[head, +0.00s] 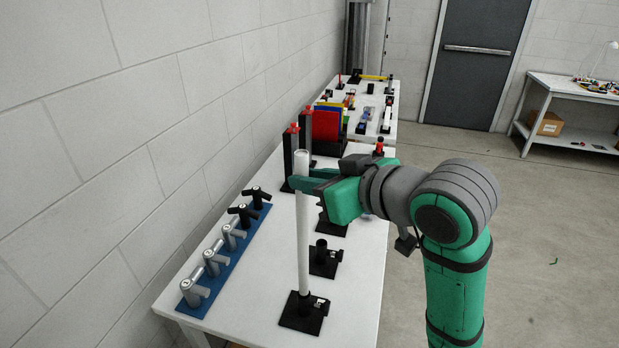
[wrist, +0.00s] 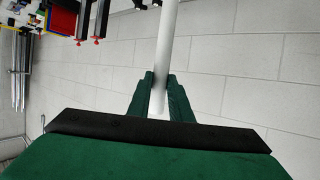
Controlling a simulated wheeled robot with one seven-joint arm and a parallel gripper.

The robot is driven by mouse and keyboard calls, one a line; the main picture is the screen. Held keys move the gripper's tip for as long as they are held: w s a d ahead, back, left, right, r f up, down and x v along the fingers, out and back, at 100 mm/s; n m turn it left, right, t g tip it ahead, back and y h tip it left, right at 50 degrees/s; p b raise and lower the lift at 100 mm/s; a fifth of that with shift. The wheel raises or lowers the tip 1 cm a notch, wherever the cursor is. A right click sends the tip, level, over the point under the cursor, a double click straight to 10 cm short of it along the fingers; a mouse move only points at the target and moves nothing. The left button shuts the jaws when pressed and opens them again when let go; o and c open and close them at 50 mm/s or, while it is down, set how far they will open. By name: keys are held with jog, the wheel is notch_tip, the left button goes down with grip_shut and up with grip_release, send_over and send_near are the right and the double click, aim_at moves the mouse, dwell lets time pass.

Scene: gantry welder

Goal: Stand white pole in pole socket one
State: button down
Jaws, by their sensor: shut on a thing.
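The white pole (head: 303,235) stands upright over the near part of the white table. My gripper (head: 306,183) is shut around its upper part, a little below the top end. In the wrist view the pole (wrist: 168,42) runs between the two green fingers (wrist: 160,90). The pole's lower end meets the collar of the nearest black socket (head: 304,312), which has a square base. I cannot tell how deep the pole sits in it. A second black socket (head: 324,258) stands empty just behind.
A blue rack (head: 230,262) with several grey and black handled pieces lies along the left of the table. Black posts with red tops (head: 291,150) and coloured panels (head: 340,130) stand farther back. The table's front right area (head: 358,290) is bare.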

jog(key=shift+w+f, duration=0.1)
jog(key=shift+f, duration=4.5)
jog(key=c, duration=1.5)
grip_release()
jog(key=shift+c, duration=0.2)
send_near(306, 218)
jog(key=shift+v, duration=0.85)
